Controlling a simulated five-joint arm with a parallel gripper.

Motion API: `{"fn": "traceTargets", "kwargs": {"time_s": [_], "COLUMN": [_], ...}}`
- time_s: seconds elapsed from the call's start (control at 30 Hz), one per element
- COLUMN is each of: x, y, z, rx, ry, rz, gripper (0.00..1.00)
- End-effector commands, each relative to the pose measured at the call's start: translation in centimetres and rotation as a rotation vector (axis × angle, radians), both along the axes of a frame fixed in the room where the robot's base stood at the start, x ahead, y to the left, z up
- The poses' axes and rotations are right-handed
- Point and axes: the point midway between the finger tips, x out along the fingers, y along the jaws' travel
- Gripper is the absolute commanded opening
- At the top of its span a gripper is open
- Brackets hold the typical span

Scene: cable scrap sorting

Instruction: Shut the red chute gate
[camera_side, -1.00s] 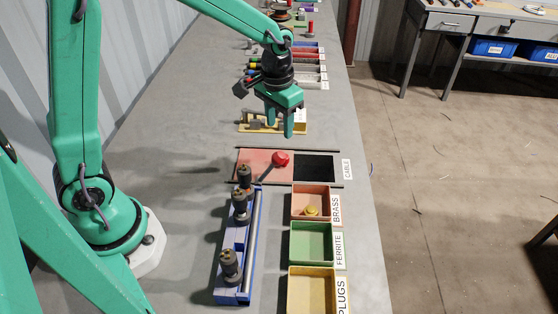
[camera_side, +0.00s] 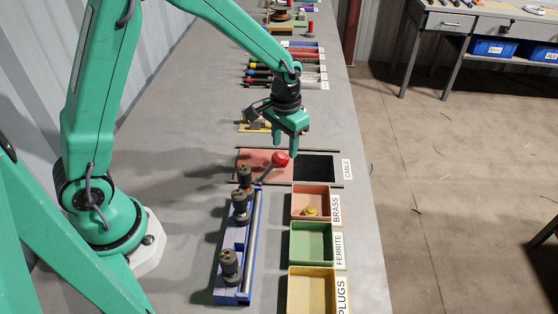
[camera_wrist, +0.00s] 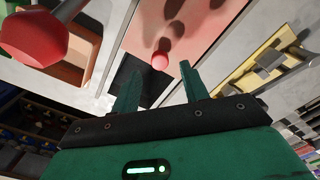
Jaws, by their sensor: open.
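The red chute gate (camera_side: 250,160) is a flat pinkish-red plate between two dark rails, left of the black chute opening (camera_side: 316,168) labelled CABLE. The opening is uncovered. A red knob (camera_side: 281,158) on a dark stem stands up from the plate. In the wrist view the knob (camera_wrist: 35,35) is large and close at the upper left, outside my fingers. My gripper (camera_side: 284,150) is open and empty, pointing down just beyond the knob. The wrist view shows a small round red spot between my fingers (camera_wrist: 160,75); I cannot tell what it is.
The brass bin (camera_side: 325,188), ferrite bin (camera_side: 340,240) and plugs bin (camera_side: 291,296) line the near right table edge. A blue rack (camera_side: 231,268) with dark upright pieces stands left of them. A yellow fixture (camera_wrist: 262,60) lies beyond the gate.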

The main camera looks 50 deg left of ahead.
Motion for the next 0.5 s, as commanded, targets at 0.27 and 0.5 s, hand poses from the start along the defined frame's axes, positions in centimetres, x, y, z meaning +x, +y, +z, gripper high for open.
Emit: {"fn": "traceTargets", "kwargs": {"time_s": [0.27, 0.5], "x": [0.0, 0.0], "y": [0.0, 0.0], "z": [-3.1, -3.8], "rx": [0.0, 0.0], "ry": [0.002, -0.001], "rz": [0.0, 0.0], "gripper": [0.45, 0.45]}}
